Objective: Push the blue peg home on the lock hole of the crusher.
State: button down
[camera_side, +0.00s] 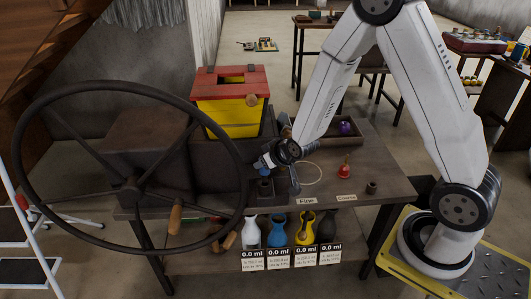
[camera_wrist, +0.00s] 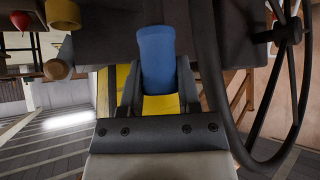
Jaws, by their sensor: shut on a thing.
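The crusher (camera_side: 150,150) is a dark box with a big black hand wheel on its left and a yellow, red-lidded hopper (camera_side: 228,118) on top. My gripper (camera_side: 264,164) is at the crusher's right front, low beside the wheel rim. In the wrist view my gripper (camera_wrist: 158,88) is shut on the blue peg (camera_wrist: 157,55), with a finger on each side. The peg's far end points at a dark surface of the crusher (camera_wrist: 110,35). The lock hole is hidden, so I cannot tell how deep the peg sits. In the side view the peg is barely visible.
The wheel rim (camera_side: 243,160) passes close to my gripper; it also shows in the wrist view (camera_wrist: 213,70). A red bell-like item (camera_side: 344,171) and a small dark cup (camera_side: 371,187) stand right on the table. Several vases (camera_side: 277,230) stand on the shelf below.

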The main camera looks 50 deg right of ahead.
aim_at(268, 171)
jog(key=shift+f, duration=2.05)
jog(key=shift+c, duration=1.2)
grip_release()
jog(key=shift+s+r, duration=0.15)
jog(key=shift+v, duration=3.7)
jog(key=shift+a, duration=0.1)
